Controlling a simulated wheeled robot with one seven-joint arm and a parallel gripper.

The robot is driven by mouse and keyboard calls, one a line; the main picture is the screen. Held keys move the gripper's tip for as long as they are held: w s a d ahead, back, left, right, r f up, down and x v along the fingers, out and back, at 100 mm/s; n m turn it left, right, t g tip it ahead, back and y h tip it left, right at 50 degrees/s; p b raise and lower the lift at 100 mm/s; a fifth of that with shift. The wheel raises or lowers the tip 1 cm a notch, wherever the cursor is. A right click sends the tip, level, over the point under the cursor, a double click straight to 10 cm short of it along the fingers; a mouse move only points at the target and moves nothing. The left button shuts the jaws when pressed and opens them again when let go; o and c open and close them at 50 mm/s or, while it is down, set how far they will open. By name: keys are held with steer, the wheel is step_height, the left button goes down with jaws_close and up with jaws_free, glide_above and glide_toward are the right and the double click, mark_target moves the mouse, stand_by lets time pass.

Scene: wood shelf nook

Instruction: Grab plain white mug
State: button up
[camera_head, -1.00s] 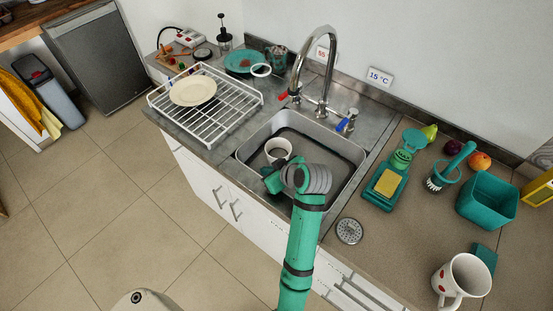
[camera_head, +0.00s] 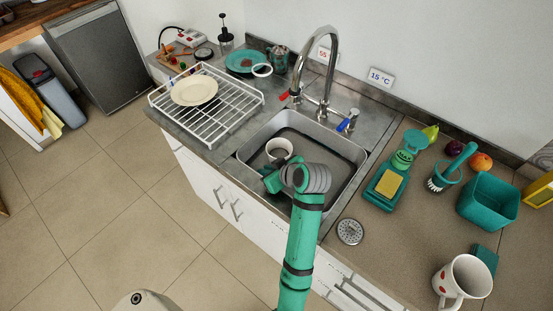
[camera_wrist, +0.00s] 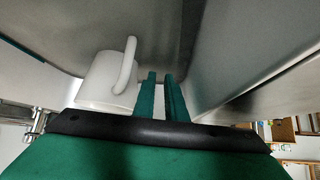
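The plain white mug (camera_head: 279,148) is in the sink basin (camera_head: 340,165); its interior looks dark in the head view. In the wrist view the white mug (camera_wrist: 105,85) is close, left of my fingers, with its handle (camera_wrist: 126,65) on the side facing them. My gripper (camera_wrist: 161,76) shows two green fingers with a narrow empty gap between them, and the mug is not between them. In the head view my gripper (camera_head: 272,180) is low in the sink beside the mug, partly hidden by my wrist.
A second white mug (camera_head: 467,274) with red spots stands on the right counter. A dish rack (camera_head: 226,116) with a plate (camera_head: 194,91) is left of the sink. The faucet (camera_head: 331,70) rises behind the basin. The basin walls surround my gripper closely.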

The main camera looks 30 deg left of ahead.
steer(key=shift+o, duration=0.2)
steer(key=v, duration=1)
steer(key=shift+s+d+r, duration=0.2)
steer(key=shift+r, duration=0.1)
